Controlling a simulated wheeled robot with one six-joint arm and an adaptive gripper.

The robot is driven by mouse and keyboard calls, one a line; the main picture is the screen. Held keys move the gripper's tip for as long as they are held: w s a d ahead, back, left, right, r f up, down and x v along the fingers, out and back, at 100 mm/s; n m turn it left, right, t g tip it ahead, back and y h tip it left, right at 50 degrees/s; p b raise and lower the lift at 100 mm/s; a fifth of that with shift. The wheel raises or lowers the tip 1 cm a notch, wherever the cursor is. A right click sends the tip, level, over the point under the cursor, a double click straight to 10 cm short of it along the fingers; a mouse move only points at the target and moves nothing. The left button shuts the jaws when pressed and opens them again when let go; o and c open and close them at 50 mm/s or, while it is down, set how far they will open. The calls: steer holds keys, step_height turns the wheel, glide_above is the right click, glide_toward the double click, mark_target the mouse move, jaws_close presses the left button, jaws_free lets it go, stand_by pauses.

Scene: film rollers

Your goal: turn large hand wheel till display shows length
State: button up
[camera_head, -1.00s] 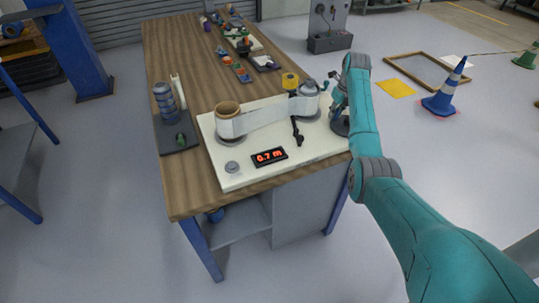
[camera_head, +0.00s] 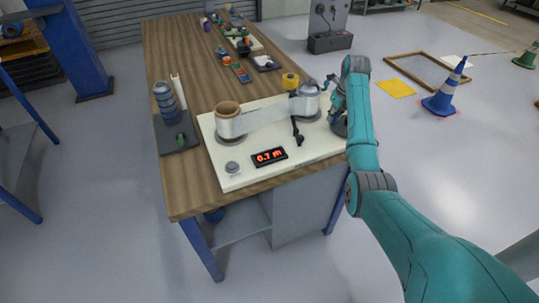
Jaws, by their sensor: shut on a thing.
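The film-winding board (camera_head: 215,160) is a cream plate on the near end of the wooden bench. Its black display (camera_head: 269,157) reads 0.7 m in red. A brown-cored roll (camera_head: 228,110) stands at the left, and a pale film band (camera_head: 262,117) runs from it to the grey roller (camera_head: 308,99) at the right. The large hand wheel cannot be made out clearly; it is likely behind my arm at the board's right edge. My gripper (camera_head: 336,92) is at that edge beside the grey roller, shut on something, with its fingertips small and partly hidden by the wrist.
A round button (camera_head: 232,167) sits at the board's near left corner, and a black lever (camera_head: 297,131) near its middle. A dark tray (camera_head: 178,140) with a ribbed bottle lies left. Blocks and tools crowd the far bench. A cone (camera_head: 446,89) stands on the floor at right.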

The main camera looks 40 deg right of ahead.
mark_target(341, 131)
steer(key=shift+s+a, duration=0.5)
steer(key=shift+s+a+f, duration=0.15)
steer(key=shift+s+a, duration=0.05)
steer(key=shift+s, duration=0.4)
steer(key=shift+s+a+f, duration=0.1)
steer(key=shift+s+a, duration=0.05)
steer(key=shift+s, duration=0.4)
steer(key=shift+s+d, duration=0.15)
steer(key=shift+s, duration=0.95)
steer(key=shift+s+d, duration=0.1)
